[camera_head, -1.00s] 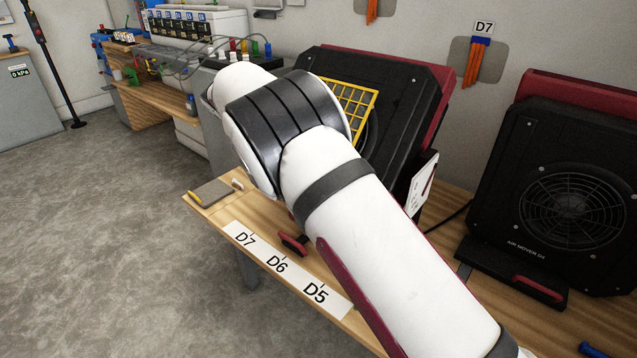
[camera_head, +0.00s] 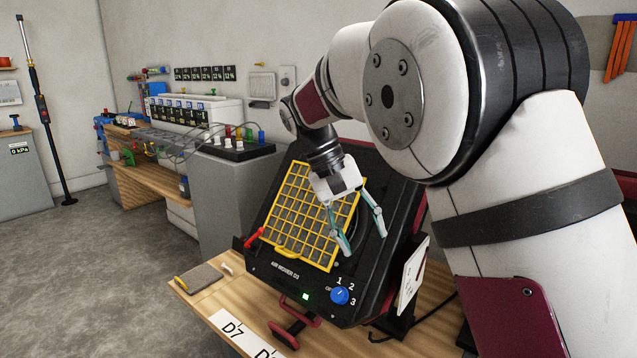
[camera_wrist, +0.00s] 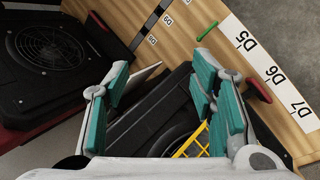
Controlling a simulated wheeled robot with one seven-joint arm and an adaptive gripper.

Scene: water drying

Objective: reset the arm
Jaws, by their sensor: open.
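My gripper (camera_head: 358,222) is open and empty, its teal-padded fingers spread. In the head view it hangs in front of the tilted black air mover D3 (camera_head: 270,262), near the right side of its yellow grille (camera_head: 311,215). I cannot tell whether the fingers touch the grille. My white arm fills the right side of the head view and hides much behind it. In the wrist view my gripper (camera_wrist: 165,88) shows its two fingers apart, with the black housing and a corner of the yellow grille (camera_wrist: 195,142) between and below them.
The wooden bench (camera_head: 205,302) carries a label strip (camera_head: 238,332) with D7, D6 and D5. A blue knob (camera_head: 340,295) and a red handle (camera_head: 285,335) are low on the air mover. Another black air mover (camera_wrist: 45,50) shows in the wrist view. Open floor lies left.

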